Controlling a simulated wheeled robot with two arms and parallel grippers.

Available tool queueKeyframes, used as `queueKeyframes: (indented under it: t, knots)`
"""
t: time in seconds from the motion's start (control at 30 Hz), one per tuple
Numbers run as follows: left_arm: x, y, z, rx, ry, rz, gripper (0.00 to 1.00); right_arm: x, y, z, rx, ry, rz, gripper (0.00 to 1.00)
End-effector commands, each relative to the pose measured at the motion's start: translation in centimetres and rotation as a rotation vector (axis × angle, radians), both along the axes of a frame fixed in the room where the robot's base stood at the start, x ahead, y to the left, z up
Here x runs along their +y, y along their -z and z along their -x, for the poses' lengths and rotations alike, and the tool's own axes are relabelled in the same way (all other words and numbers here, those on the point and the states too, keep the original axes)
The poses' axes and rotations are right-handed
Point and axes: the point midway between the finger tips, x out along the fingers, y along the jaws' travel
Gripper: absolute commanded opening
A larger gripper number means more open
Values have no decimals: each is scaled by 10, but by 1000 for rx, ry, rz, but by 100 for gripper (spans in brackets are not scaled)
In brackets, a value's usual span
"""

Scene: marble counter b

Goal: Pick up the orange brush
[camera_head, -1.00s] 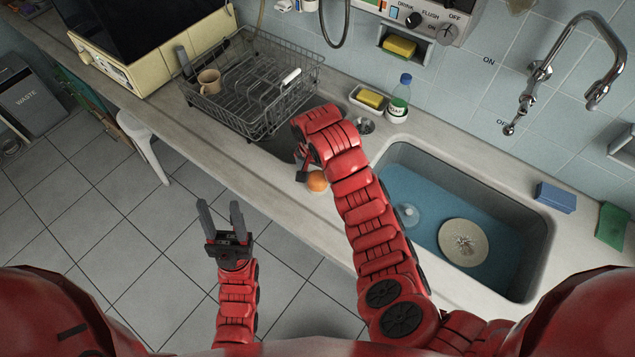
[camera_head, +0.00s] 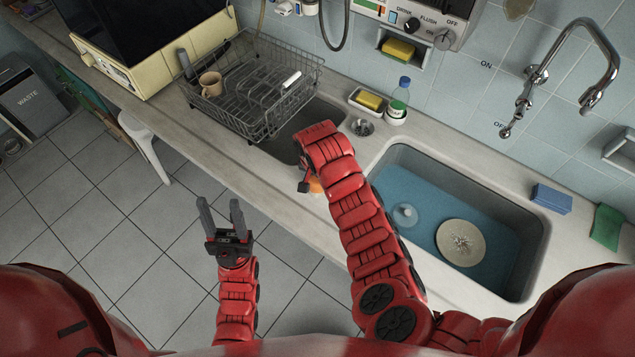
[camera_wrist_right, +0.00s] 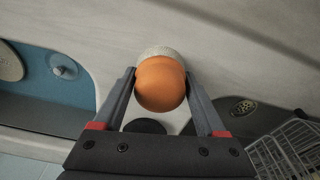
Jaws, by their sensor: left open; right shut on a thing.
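The orange brush (camera_wrist_right: 160,84) shows in the right wrist view as a rounded orange body with a pale part behind it. My right gripper (camera_wrist_right: 160,76) is shut on it, one finger on each side. In the head view only a bit of orange (camera_head: 315,186) shows by the counter's front edge, mostly hidden by my right arm. Whether the brush touches the counter I cannot tell. My left gripper (camera_head: 221,208) is open and empty, low over the tiled floor in front of the counter.
A sink (camera_head: 520,285) of blue water holding a plate (camera_head: 462,242) lies to the right. A wire dish rack (camera_head: 262,122) with a mug (camera_head: 210,84) stands at the back left. A bottle (camera_head: 399,98) and a yellow sponge (camera_head: 369,100) stand behind. The counter's front strip is mostly clear.

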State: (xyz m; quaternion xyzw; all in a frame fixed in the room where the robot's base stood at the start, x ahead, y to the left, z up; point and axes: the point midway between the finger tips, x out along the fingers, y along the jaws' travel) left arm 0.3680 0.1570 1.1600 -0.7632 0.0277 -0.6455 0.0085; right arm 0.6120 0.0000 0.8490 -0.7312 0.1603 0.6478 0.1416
Motion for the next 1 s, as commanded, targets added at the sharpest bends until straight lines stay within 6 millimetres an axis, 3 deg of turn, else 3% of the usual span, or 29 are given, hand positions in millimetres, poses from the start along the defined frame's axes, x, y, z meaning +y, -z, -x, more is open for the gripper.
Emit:
queueKeyframes:
  t: [0.1,0.47,0.73,0.87,1.0]
  knots:
    - [0,0,0,0,0,0,50,0,0,0,0,0,0,17]
    - [0,4,0,0,0,0,50,0,-4,0,0,0,-1,17]
    - [0,26,0,0,0,0,50,0,-31,-2,-7,2,-5,17]
    - [0,12,0,0,0,0,50,5,-40,25,-3,-5,0,17]
    - [0,-16,0,-1,0,0,50,11,-48,62,0,-7,5,17]
